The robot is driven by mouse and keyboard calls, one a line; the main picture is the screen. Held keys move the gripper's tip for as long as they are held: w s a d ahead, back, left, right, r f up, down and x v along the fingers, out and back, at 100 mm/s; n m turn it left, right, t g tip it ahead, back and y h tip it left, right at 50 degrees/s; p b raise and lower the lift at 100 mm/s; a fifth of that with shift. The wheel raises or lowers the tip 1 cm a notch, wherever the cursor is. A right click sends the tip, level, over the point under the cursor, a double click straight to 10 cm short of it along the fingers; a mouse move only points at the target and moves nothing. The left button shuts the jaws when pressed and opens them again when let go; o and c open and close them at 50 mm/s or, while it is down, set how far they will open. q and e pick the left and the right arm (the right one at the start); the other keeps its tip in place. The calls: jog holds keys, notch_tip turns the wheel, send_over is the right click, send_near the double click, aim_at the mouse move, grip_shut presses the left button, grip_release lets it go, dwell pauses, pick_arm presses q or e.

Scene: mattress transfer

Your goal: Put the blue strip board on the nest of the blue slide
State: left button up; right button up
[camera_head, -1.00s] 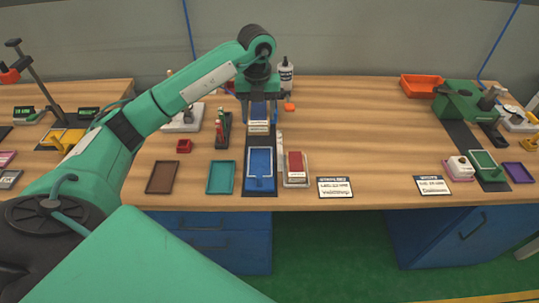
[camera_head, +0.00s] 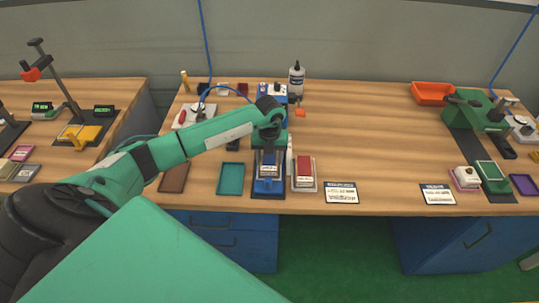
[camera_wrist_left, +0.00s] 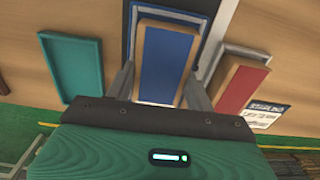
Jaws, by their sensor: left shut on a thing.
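The blue strip board (camera_wrist_left: 167,58) has a blue top and wooden edges. My left gripper (camera_head: 268,160) is shut on it, with one finger along each long side in the left wrist view. The board (camera_head: 268,169) is above the blue slide's nest, a blue tray (camera_head: 268,189) on a dark strip near the table's front edge. Its rim shows at the board's far end in the left wrist view (camera_wrist_left: 180,13). The board hides most of the nest, and I cannot tell whether it touches the floor of the nest. My right gripper is not in view.
A teal tray (camera_head: 231,179) and a brown tray (camera_head: 174,178) lie to the left. Label cards (camera_head: 341,193) lie farther right. The table's right middle is clear.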

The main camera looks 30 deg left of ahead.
aim_at(270, 158)
pick_arm(q)
jog(key=shift+f, duration=0.2)
jog(key=o, duration=1)
jog(key=shift+r, duration=0.1)
jog(key=shift+o, duration=0.2)
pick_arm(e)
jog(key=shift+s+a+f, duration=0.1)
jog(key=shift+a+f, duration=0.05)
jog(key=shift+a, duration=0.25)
pick_arm(q)
jog(key=shift+r, duration=0.3)
jog(key=shift+r+b, duration=0.3)
jog(key=shift+r, duration=0.05)
notch_tip(270, 158, up, 11)
jog(key=b, duration=0.2)
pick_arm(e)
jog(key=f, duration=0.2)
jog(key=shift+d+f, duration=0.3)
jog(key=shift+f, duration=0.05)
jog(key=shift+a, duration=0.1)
